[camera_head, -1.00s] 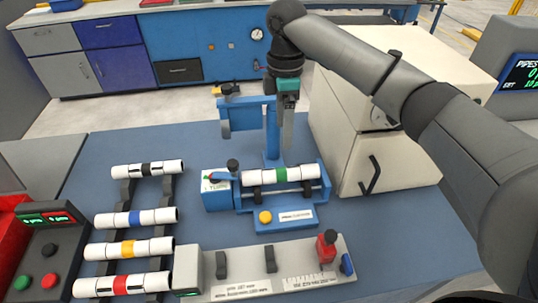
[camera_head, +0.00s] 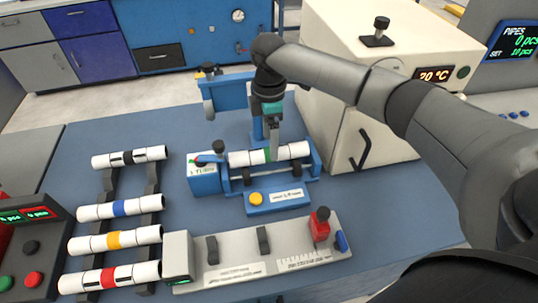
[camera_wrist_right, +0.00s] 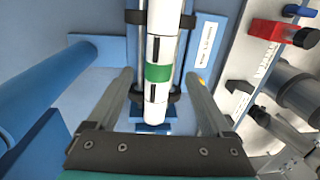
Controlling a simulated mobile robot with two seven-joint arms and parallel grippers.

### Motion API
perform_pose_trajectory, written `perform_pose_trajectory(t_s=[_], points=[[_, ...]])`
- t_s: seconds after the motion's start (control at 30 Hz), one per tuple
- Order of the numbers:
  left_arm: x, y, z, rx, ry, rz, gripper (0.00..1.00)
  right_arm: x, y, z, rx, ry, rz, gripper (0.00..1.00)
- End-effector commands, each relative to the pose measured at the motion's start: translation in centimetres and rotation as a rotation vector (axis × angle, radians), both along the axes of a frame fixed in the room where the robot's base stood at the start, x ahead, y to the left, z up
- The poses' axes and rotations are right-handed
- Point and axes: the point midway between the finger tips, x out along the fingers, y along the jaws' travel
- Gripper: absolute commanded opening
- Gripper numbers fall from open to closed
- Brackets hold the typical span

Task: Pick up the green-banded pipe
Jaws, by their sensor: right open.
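The green-banded pipe (camera_head: 294,151) is white with a green band around its middle. It lies level on a blue fixture (camera_head: 233,187), in the middle of the head view. In the right wrist view the pipe (camera_wrist_right: 159,101) runs up the picture between my fingers. My right gripper (camera_head: 273,155) is open, pointing down at the pipe's middle. In the wrist view one finger of the gripper (camera_wrist_right: 158,77) is on each side of the pipe, with a gap on both sides. How deep the fingertips reach is hard to tell. My left gripper is out of view.
A rack at left holds pipes with black (camera_head: 129,157), blue (camera_head: 120,208), yellow (camera_head: 115,239) and red bands (camera_head: 109,277). A grey gauge block (camera_head: 220,262) stands in front of the fixture. A cream oven (camera_head: 345,100) stands close at right.

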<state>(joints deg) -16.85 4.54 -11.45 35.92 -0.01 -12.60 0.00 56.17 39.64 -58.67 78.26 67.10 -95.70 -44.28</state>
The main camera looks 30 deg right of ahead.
Motion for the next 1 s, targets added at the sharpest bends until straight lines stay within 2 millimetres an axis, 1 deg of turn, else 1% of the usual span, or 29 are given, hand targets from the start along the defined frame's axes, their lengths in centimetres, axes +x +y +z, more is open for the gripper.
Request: perform_pose_trajectory(t_s=[0.03,0.1,0.2,0.3,0.5,1.0], points=[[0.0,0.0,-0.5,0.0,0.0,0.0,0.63,-0.1,-0.2,-1.2,-0.002,0.004,-0.003,0.84],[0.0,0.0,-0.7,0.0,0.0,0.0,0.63,-0.2,-0.3,-2.2,-0.001,0.003,-0.001,0.84],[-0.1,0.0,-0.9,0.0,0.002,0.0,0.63,-0.3,-0.2,-3.2,-0.002,0.002,-0.001,0.84],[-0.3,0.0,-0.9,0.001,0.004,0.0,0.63,-0.3,-0.2,-3.5,-0.002,0.001,-0.001,0.84],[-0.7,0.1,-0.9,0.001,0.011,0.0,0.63,-0.2,-0.2,-3.4,-0.001,0.0,0.0,0.83],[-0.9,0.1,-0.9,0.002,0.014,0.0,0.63,-0.3,-0.2,-3.4,-0.001,0.0,0.0,0.27]])
